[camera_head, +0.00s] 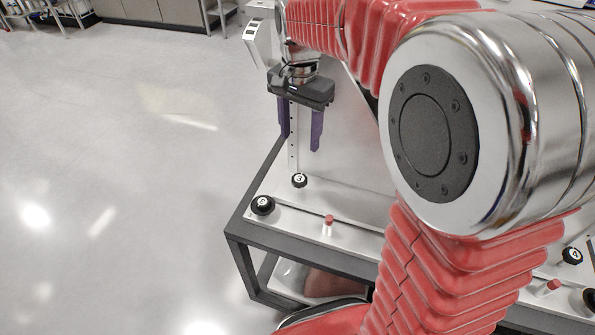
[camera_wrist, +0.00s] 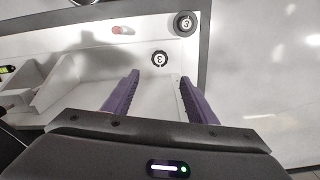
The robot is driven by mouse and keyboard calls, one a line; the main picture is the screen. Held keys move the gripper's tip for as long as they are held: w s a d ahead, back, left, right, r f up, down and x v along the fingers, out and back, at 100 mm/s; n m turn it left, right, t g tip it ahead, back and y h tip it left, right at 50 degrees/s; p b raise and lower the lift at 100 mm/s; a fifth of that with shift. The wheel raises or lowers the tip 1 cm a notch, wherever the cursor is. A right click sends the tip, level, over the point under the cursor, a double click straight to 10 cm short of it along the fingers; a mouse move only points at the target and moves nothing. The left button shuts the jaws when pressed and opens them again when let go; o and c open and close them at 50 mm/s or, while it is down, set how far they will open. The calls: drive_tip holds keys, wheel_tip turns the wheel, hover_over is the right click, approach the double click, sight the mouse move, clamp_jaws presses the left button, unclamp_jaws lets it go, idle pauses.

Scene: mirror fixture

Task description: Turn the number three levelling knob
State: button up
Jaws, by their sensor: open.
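A small black knob marked 3 (camera_head: 300,180) stands on the light top of the fixture, near its left end. In the wrist view this knob (camera_wrist: 160,58) lies just beyond the fingertips, about midway between them. My gripper (camera_head: 300,142) points down above the knob, with its two purple fingers apart and nothing between them. The fingers also show in the wrist view (camera_wrist: 159,76).
A small red peg (camera_head: 329,220) stands right of the knobs. A white upright panel (camera_head: 350,135) rises behind the gripper. Another black knob, marked 4 (camera_head: 572,256), and a red peg (camera_head: 550,287) are at far right. My arm hides the fixture's middle. Open floor lies left.

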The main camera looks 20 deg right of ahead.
sight(299, 177)
drive_tip(key=shift+f, duration=0.1)
wheel_tip(299, 177, down, 14)
drive_tip(key=shift+r, duration=0.15)
idle(0.5)
drive_tip(key=shift+c, duration=0.2)
drive_tip(key=shift+a, duration=0.1)
drive_tip(key=c, duration=1)
